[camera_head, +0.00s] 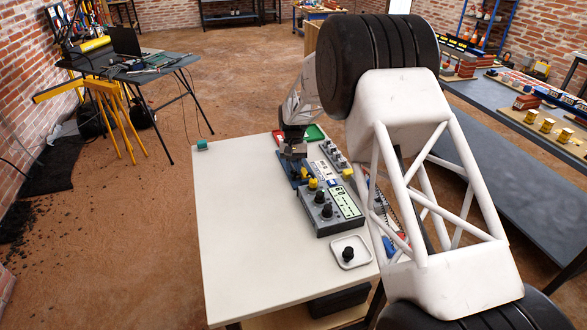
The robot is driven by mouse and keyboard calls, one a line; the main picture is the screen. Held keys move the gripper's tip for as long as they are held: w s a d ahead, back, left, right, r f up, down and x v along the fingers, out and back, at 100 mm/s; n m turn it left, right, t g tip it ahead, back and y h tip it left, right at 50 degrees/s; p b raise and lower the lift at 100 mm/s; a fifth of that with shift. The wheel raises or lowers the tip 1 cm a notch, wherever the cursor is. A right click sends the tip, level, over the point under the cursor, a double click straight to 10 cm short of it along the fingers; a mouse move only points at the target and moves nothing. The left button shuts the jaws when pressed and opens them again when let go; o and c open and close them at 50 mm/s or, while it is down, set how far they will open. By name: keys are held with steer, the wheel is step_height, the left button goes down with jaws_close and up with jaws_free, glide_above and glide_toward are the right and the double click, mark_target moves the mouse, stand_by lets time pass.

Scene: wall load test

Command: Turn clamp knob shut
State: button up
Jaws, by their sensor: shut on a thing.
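A yellow part (313,183) sits at the near end of the blue fixture, just right of and below my gripper.
A grey box (322,224) with two black knobs and a display stands close in front. A white plate with a black knob (348,254) lies nearer. The table's left half (235,220) is clear except a teal block (202,145).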

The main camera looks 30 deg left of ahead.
steer(key=o, duration=0.8)
steer(key=shift+o, duration=0.5)
steer(key=shift+n, duration=0.3)
